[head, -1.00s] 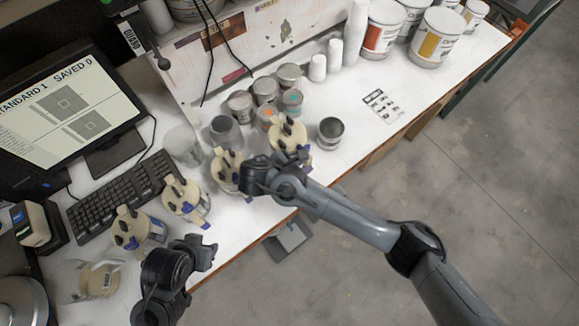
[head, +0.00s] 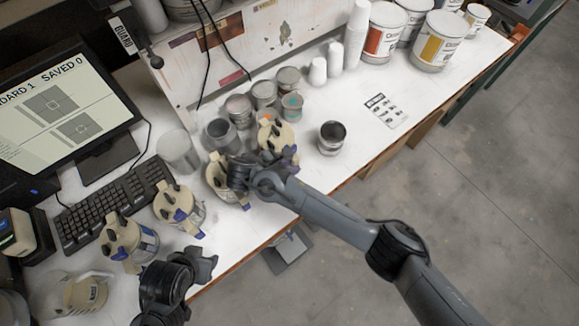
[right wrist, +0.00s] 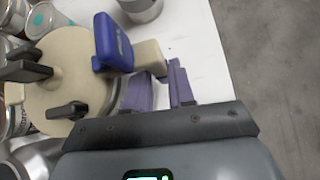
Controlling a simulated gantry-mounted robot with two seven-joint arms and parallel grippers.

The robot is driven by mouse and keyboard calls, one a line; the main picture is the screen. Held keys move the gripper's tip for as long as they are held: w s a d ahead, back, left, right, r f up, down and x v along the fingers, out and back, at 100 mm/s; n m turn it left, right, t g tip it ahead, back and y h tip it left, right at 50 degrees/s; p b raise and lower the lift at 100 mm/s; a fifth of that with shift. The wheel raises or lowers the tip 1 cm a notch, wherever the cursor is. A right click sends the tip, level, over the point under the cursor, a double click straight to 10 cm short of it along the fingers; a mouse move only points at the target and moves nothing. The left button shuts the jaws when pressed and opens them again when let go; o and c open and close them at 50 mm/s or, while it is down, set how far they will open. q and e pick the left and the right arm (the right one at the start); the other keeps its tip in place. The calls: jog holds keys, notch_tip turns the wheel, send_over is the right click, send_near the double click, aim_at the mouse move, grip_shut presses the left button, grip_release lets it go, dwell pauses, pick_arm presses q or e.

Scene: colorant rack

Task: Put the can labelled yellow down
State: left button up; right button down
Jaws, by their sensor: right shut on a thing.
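A can with a cream lid and dark knobs (head: 272,134) is at my right gripper (head: 287,155), near the middle of the bench. I cannot read its label. In the right wrist view the same cream lid (right wrist: 65,75) fills the left side, with a blue block beside it. The purple fingers of my right gripper (right wrist: 166,90) are close together at the cream spout side of this can. I cannot tell whether its base touches the bench. My left gripper (head: 203,264) is at the bottom near the bench's front edge, apart from the cans; its jaws are unclear.
Similar cream-lidded cans (head: 178,207) stand along the front left, one partly behind my right wrist. Small grey tins (head: 262,95) crowd behind the held can. A dark open tin (head: 332,137) stands to its right. The bench right of that is mostly clear, with a printed card (head: 386,110).

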jog(key=shift+f, duration=0.65)
jog(key=c, duration=1)
grip_release()
jog(key=shift+f, duration=0.1)
jog(key=shift+o, duration=0.2)
jog(key=p+v, duration=0.5)
jog(key=v, duration=0.7)
